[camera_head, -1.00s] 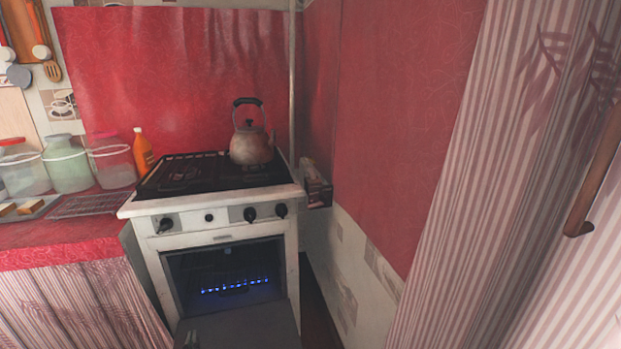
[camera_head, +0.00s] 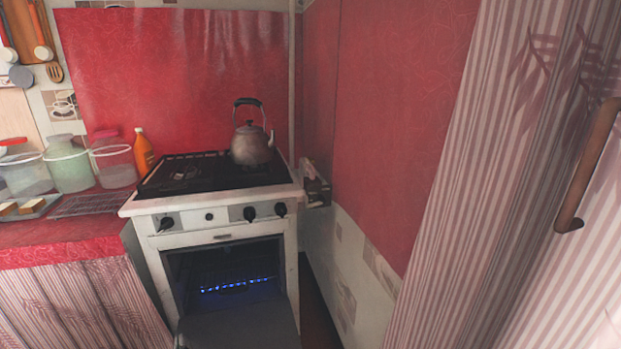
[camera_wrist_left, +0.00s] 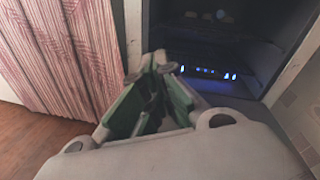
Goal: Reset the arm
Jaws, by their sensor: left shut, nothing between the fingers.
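My left gripper (camera_wrist_left: 155,68) shows in the left wrist view, with grey and green fingers. It is shut and empty. It is in front of the open oven (camera_wrist_left: 205,65), whose row of blue flames is lit. In the head view the white stove (camera_head: 215,222) stands at the middle, with its oven door (camera_head: 240,325) hanging open. I cannot clearly make out either gripper in the head view. My right gripper is in neither view.
A kettle (camera_head: 252,146) stands on the stove top. An orange bottle (camera_head: 143,150), jars (camera_head: 68,170) and a wire rack (camera_head: 95,204) are on the red counter at left. A striped curtain (camera_head: 470,200) and a brown handle (camera_head: 588,165) are at right.

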